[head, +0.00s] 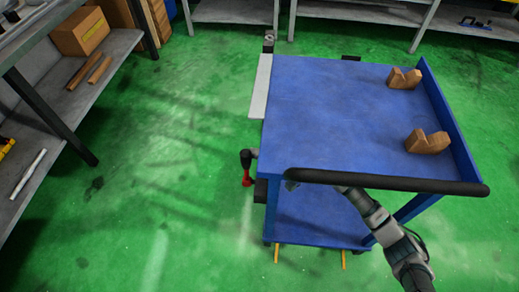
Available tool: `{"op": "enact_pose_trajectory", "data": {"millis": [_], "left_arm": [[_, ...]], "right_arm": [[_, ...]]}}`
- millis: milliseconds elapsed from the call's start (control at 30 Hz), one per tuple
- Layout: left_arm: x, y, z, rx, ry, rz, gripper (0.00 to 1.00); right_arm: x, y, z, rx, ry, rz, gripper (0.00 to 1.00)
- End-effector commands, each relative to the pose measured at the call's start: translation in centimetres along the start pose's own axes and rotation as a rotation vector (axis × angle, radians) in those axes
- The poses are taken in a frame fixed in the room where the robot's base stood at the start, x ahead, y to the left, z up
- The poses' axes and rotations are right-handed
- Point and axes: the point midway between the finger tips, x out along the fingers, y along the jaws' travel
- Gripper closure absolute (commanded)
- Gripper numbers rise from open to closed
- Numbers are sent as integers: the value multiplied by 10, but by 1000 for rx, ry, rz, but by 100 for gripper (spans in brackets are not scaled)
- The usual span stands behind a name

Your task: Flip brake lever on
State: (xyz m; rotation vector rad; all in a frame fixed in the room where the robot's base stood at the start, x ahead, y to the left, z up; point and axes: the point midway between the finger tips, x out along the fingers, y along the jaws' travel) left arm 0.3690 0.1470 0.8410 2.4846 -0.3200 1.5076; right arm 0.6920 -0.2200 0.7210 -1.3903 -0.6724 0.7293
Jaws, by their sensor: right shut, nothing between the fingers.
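A blue cart (310,110) with a black push handle (390,181) stands right of centre. A black fitting with a red grip (247,179) sticks out at the cart's left side, near the handle's left end, with the red grip hanging down. It looks like a lever; I cannot tell its setting. My right arm comes in from the lower right and passes under the handle. My right gripper (292,185) is shut and empty, mostly hidden by the handle's left end, to the right of the red grip and apart from it. My left gripper is not in view.
Two wooden V-shaped blocks (404,78) (428,142) sit on the cart's top. Two yellow bars (276,254) (343,260) stick out at its base. A grey shelf (95,80) with boxes stands at left. The green floor between shelf and cart is clear.

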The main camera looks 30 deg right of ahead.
Motion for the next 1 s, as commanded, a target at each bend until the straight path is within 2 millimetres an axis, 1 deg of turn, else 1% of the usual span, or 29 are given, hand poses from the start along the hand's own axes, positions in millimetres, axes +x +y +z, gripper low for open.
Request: {"op": "enact_pose_trajectory", "data": {"millis": [100, 300, 800, 1000], "left_arm": [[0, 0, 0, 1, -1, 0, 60], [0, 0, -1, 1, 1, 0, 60], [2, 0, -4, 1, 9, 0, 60], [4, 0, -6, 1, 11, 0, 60]], "right_arm": [[0, 0, 7, -44, -3, -4, 100], [-1, -1, 11, -87, -2, -7, 100], [-1, -1, 11, -93, -2, -7, 100], [3, -2, 13, -92, -1, -10, 100]]}}
